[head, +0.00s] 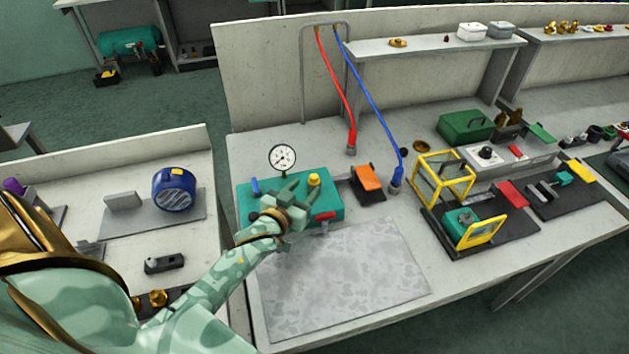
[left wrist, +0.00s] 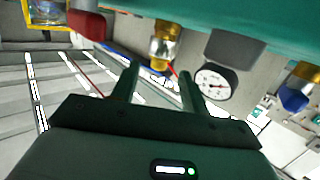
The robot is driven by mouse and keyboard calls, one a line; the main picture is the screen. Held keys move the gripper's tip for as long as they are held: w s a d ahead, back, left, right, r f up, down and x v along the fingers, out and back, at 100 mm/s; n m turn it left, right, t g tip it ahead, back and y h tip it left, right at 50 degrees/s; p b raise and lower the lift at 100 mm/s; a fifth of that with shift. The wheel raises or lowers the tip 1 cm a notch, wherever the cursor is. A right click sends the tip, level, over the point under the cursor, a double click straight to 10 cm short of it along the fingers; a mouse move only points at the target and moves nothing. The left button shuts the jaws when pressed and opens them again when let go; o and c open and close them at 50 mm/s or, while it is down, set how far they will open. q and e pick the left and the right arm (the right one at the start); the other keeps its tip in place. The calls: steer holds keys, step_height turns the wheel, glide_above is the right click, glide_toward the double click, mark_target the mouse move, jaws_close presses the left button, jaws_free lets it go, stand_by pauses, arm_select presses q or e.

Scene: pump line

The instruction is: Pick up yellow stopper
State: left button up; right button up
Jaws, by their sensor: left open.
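The yellow stopper (head: 314,180) stands upright on top of the teal block (head: 255,208), toward its back right. My left gripper (head: 299,193) is over the block, just left of and in front of the stopper, with its fingers apart and empty. In the left wrist view, which looks turned over, a yellow fitting (left wrist: 163,45) that appears to be the stopper is beyond the gap between the open fingers (left wrist: 157,85). I cannot tell the exact distance. My right gripper is not in view.
A pressure gauge (head: 283,158), a blue part (head: 255,186) and a red part (head: 325,216) are on the block near my gripper. An orange part (head: 368,177) and hoses with red (head: 351,143) and blue (head: 396,180) ends are to the right. The speckled mat (head: 340,285) in front is bare.

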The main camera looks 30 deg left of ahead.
mark_target(312, 179)
arm_select(q)
steer(key=shift+w+r, duration=0.1)
steer(key=shift+w, duration=0.55)
steer(key=w, duration=0.1)
steer(key=w+b, duration=0.1)
steer(key=w, duration=0.2)
steer(key=shift+w+a+f, duration=0.2)
steer(key=shift+w+f, duration=0.05)
steer(key=shift+r, duration=0.1)
steer(key=shift+s, duration=0.1)
jaws_close()
